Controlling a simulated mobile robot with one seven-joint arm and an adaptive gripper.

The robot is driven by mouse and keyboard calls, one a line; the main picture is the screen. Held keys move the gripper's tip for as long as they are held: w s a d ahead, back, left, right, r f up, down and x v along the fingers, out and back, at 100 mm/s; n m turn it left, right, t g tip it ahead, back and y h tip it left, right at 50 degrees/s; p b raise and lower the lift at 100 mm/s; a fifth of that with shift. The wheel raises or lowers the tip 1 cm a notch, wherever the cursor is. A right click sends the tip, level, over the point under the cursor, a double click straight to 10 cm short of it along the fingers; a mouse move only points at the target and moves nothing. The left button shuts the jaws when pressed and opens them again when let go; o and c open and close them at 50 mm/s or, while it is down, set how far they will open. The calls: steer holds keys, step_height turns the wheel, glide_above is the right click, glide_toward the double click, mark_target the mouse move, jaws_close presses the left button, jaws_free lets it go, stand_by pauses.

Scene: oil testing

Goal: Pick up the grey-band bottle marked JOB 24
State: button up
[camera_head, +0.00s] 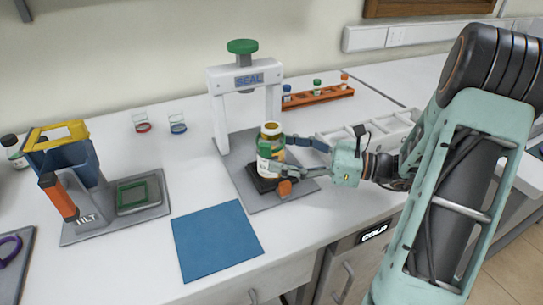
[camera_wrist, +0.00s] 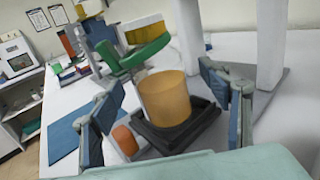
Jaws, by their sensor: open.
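An amber bottle (camera_head: 270,148) with a gold-coloured top and a pale and green label stands upright on a dark square base under the white SEAL press (camera_head: 217,105). In the wrist view an orange-amber cylinder (camera_wrist: 165,98), which looks like this bottle, stands in a dark square holder (camera_wrist: 190,130). No JOB 24 mark or grey band is readable on it. My gripper (camera_head: 279,158) is open, with its fingers reaching to either side of the bottle. The wrist view shows a finger on each side; I cannot tell whether either touches.
An orange rack (camera_head: 318,96) with several small bottles stands behind, near a pale slotted tray (camera_head: 365,135). Another dark-capped bottle (camera_head: 14,152) stands far left. The press posts are close to my fingers.

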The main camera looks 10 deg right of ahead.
steer(key=x, duration=0.3)
steer(key=shift+a, duration=0.1)
steer(key=c, duration=1.5)
steer(key=shift+c, duration=0.8)
steer(key=shift+r, duration=0.15)
